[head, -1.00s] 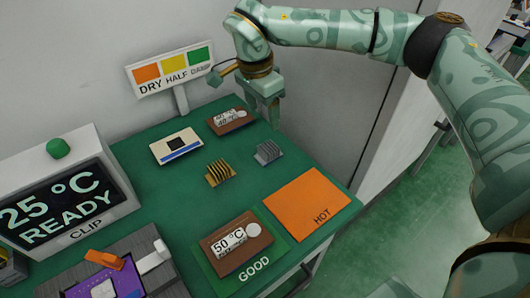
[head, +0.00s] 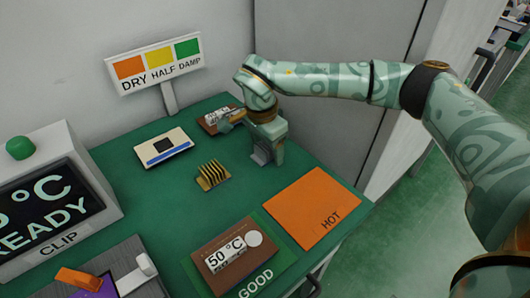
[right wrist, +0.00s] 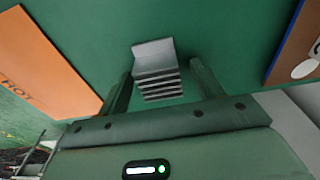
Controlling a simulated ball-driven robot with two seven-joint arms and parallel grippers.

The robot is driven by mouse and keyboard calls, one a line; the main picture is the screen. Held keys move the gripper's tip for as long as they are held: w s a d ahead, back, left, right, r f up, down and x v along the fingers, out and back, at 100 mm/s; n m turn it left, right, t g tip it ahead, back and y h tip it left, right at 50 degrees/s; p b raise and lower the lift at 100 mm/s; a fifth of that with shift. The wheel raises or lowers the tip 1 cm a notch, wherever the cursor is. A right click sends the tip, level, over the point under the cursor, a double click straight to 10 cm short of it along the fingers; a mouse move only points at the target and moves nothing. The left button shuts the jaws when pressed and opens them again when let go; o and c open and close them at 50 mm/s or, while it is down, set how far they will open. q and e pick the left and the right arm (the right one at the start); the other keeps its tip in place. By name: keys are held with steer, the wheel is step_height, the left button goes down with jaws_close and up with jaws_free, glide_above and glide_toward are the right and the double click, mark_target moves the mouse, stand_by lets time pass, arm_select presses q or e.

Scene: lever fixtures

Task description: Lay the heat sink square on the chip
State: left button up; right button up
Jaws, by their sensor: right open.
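A grey finned heat sink (head: 259,157) stands on the green table, mostly hidden by my right gripper (head: 268,150) in the head view. In the right wrist view the grey heat sink (right wrist: 157,70) lies between the open fingers of my right gripper (right wrist: 162,80), which do not appear closed on it. A gold finned heat sink (head: 212,175) sits to the left. A purple board (head: 108,290) shows partly in the fixture at the bottom left, with orange and white levers; I cannot make out a chip on it. My left gripper is out of view.
A white card (head: 164,147) with a black square lies at the back. An orange HOT mat (head: 318,207) and a brown 50 °C plate (head: 224,262) on the GOOD mat lie in front. Another brown plate (head: 212,124) is behind the gripper. The CLIP display box (head: 50,205) stands left.

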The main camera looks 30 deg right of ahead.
steer(key=shift+r, duration=0.15)
steer(key=c, duration=1.1)
steer(key=shift+r, duration=0.1)
